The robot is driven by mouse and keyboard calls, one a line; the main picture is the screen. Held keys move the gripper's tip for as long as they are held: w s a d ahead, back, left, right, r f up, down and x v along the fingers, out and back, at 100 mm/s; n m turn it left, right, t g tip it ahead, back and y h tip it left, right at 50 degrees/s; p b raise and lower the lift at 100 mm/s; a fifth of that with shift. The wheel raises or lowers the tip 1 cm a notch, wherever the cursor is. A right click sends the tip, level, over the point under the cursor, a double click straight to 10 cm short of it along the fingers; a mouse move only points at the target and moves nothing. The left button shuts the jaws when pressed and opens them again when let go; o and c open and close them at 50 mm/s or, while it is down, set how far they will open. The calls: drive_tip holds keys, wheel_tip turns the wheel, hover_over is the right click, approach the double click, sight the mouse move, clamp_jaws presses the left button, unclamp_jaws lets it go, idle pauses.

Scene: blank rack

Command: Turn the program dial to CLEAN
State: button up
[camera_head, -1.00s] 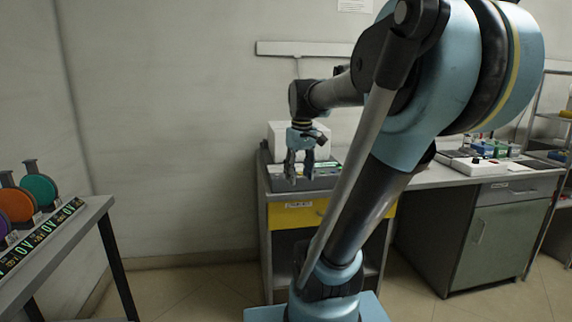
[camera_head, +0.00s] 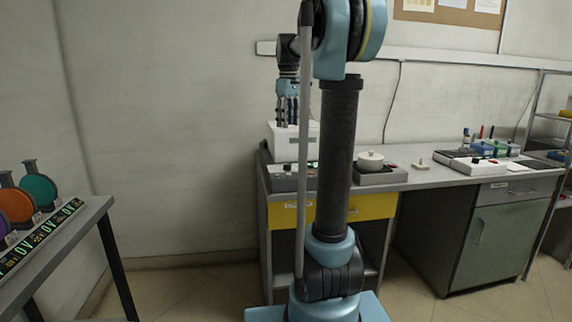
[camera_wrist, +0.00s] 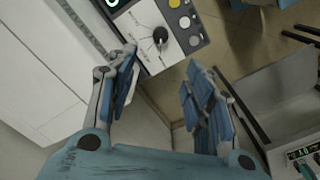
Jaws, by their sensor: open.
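The program dial (camera_wrist: 160,38) is a round black knob on a pale panel face (camera_wrist: 172,58), at the top of the wrist view. Its printed words are too small to read, so I cannot tell its setting. A grey control unit (camera_head: 290,178) with small knobs or buttons sits at the left end of the bench in the head view. My gripper (camera_wrist: 162,60) has its two blue fingers spread wide, with nothing between them. In the head view my gripper (camera_head: 288,122) points down, high above the unit and apart from it.
A white box (camera_head: 292,145) stands behind the unit. The left table (camera_head: 95,212) carries coloured discs. Floor between the table and bench is clear.

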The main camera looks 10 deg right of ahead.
sight(287, 164)
wheel_tip(287, 164, down, 17)
drive_tip(key=shift+f, duration=0.1)
idle(0.6)
